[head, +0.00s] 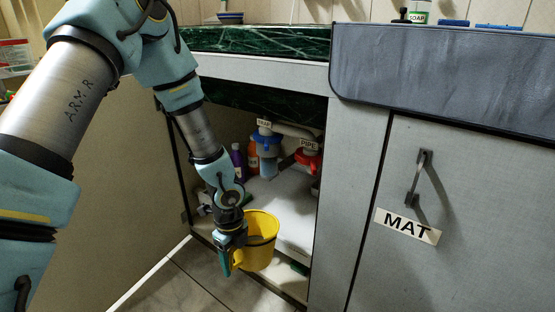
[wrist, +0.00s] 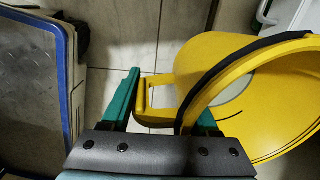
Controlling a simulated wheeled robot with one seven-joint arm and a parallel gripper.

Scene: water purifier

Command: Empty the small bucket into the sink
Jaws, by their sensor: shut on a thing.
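The small yellow bucket (head: 262,240) hangs at my gripper in front of the open cabinet under the counter, above the tiled floor. My gripper (head: 230,252) is at the bucket's left side, shut on its handle. In the wrist view the yellow bucket (wrist: 210,62) fills the right side, tilted in the picture, with a dark band near its rim. My gripper's green fingers (wrist: 160,105) are on both sides of the yellow handle. Part of the bucket's inside shows pale; I cannot tell whether it holds water. The sink basin is not clearly visible; a grey slab front (head: 440,75) is at upper right.
Inside the cabinet are a blue-topped filter (head: 267,145), a red pipe fitting (head: 308,158), and purple (head: 238,160) and orange (head: 253,155) bottles. A closed door labelled MAT (head: 407,226) is at right. The green marble counter (head: 255,40) is above. A soap bottle (head: 419,12) stands at upper right.

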